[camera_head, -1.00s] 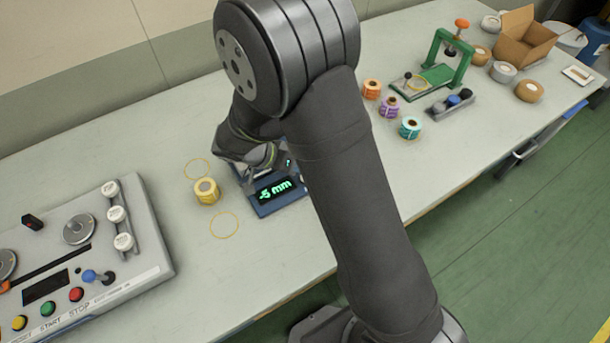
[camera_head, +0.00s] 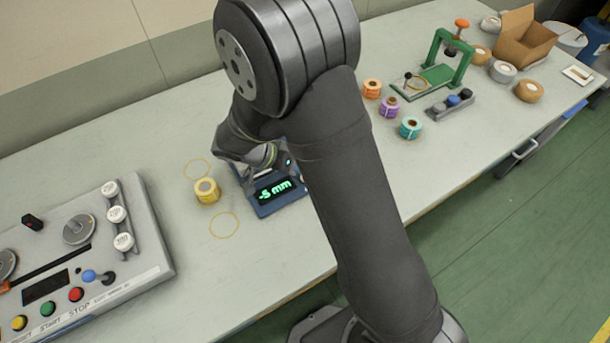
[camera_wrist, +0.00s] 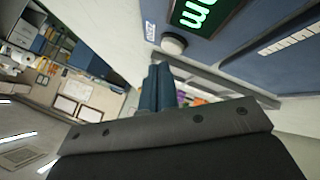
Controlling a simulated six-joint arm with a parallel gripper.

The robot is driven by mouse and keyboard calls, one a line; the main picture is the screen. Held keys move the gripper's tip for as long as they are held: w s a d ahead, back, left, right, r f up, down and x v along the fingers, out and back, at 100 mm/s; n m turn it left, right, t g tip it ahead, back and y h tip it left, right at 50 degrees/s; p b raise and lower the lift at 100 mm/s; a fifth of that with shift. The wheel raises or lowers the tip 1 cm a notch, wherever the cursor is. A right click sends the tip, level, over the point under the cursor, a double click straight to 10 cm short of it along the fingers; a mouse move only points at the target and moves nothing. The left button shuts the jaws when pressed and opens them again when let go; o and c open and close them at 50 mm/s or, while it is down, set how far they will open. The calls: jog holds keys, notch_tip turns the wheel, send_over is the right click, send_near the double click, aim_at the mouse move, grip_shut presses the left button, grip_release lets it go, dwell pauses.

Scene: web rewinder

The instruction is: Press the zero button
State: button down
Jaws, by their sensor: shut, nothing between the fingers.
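The blue gauge (camera_head: 279,204) sits on the table with its green display (camera_head: 274,190) reading "-5 mm"; my arm partly covers it in the head view. In the wrist view the gauge's blue face (camera_wrist: 250,45) fills the upper right, with part of the display (camera_wrist: 197,10) in sight. A round white button (camera_wrist: 173,44) is on that face beside a small label (camera_wrist: 150,31). My gripper (camera_wrist: 158,72) is shut and empty, its fingertips just below the button in the picture. I cannot tell whether they touch it.
A yellow roll (camera_head: 206,191) stands left of the gauge, between two yellow circles on the table. The rewinder panel (camera_head: 150,255) is at the left. Orange, purple and teal rolls (camera_head: 410,128) and a green press (camera_head: 440,75) stand to the right.

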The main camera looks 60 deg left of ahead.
jog(key=shift+f, duration=0.1)
jog(key=shift+f, duration=0.35)
jog(key=shift+f, duration=0.4)
dwell(0.7)
jog(key=shift+r, duration=0.85)
jog(key=shift+r, duration=0.1)
jog(key=shift+r, duration=2.4)
jog(key=shift+f, duration=0.1)
